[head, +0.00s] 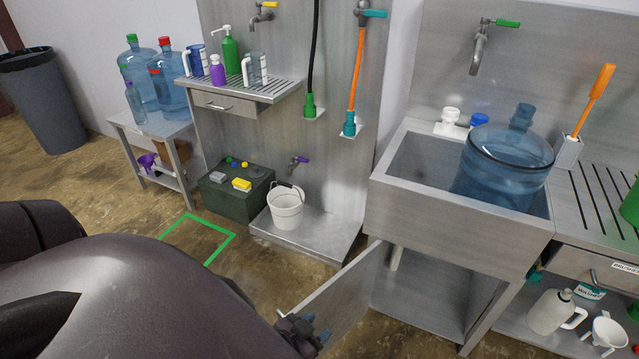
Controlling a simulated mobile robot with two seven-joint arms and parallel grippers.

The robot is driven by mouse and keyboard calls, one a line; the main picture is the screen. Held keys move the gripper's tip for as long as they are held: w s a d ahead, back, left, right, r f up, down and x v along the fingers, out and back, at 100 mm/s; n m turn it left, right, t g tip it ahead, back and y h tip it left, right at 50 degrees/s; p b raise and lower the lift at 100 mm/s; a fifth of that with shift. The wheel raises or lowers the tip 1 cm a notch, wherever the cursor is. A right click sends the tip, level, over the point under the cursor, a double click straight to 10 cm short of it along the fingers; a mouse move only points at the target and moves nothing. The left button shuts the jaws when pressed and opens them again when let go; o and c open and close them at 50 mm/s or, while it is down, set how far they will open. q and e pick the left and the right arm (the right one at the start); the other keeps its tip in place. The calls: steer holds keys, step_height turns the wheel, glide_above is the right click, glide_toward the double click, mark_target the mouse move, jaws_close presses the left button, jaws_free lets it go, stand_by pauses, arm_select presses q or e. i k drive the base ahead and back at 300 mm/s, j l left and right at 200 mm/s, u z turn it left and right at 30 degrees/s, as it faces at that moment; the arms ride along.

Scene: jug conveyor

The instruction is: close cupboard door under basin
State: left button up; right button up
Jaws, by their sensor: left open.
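The basin (455,220) is a grey metal sink on the right, with a large blue water jug (505,165) standing in it. The cupboard (425,295) under the basin is open at the front. Its door (348,300) is a thin grey panel swung out toward the lower left from the cupboard's left side. My left gripper (316,331) is open, with blue fingertips, at the door's outer end near the bottom of the view. It overlaps the door in the picture; I cannot tell whether it touches. My right gripper is not in view.
A white bucket (287,210) stands on a low metal platform (325,235) left of the door. A dark green box (238,195) and a green floor outline (213,227) lie further left. A shelf with a white jug (553,312) and funnel (607,333) is at right.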

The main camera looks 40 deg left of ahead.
mark_target(337, 306)
steer(key=k+j+z, duration=0.3)
steer(key=k+j, duration=0.25)
steer(key=k+j+z, duration=0.1)
steer(key=j, duration=0.5)
steer(key=k+j+z, duration=0.15)
steer(key=j, duration=0.15)
steer(key=j+z, duration=0.35)
steer(key=j, duration=1.45)
steer(key=k+j, duration=0.35)
steer(key=k, duration=0.3)
